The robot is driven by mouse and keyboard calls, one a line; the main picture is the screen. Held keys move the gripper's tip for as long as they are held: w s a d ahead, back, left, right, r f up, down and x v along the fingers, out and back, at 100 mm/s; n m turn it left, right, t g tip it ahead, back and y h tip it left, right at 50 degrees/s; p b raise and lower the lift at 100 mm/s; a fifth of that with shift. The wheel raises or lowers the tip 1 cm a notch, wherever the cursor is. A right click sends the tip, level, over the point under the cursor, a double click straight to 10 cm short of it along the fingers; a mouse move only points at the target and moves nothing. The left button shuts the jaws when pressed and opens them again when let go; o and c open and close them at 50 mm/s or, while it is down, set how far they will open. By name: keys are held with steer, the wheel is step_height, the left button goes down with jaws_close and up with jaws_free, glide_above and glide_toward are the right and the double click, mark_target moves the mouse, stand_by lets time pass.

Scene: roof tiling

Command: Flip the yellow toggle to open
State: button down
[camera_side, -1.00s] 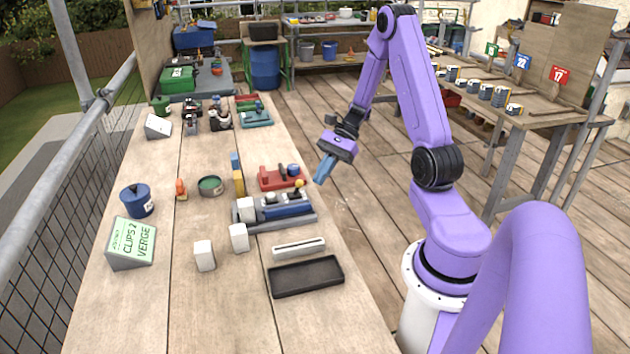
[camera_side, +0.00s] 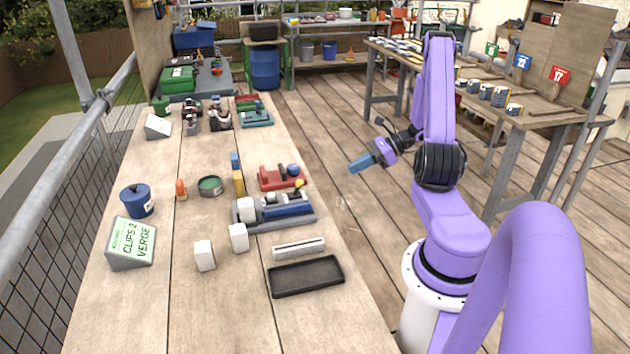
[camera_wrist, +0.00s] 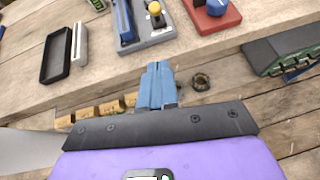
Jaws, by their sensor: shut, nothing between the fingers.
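The yellow toggle (camera_side: 300,183) is a small ball knob at the right back end of a blue and grey fixture (camera_side: 290,211) on the long bench. In the wrist view the yellow toggle (camera_wrist: 155,8) is at the top edge, beside the fixture's blue bar. I cannot tell for sure which way it leans. My gripper (camera_side: 352,167) has blue fingers that are shut and empty. It hangs off the bench's right edge, apart from the toggle. In the wrist view my gripper (camera_wrist: 158,68) points toward the bench edge, below the knob.
A red fixture with a blue knob (camera_side: 292,169) sits just behind the toggle. A black tray (camera_side: 306,278) and a white slotted block (camera_side: 299,247) lie in front. White blocks (camera_side: 204,255) stand to the left. The space between bench and arm is open.

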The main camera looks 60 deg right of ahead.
glide_toward(298, 189)
steer(key=w+f, duration=0.1)
steer(key=w+a+f, duration=0.1)
steer(key=shift+w+a+f, duration=0.15)
steer(key=shift+w+f, duration=0.2)
steer(key=shift+f, duration=0.05)
steer(key=shift+w+a+r, duration=0.1)
steer(key=shift+w+a, duration=0.15)
steer(key=shift+w, duration=0.1)
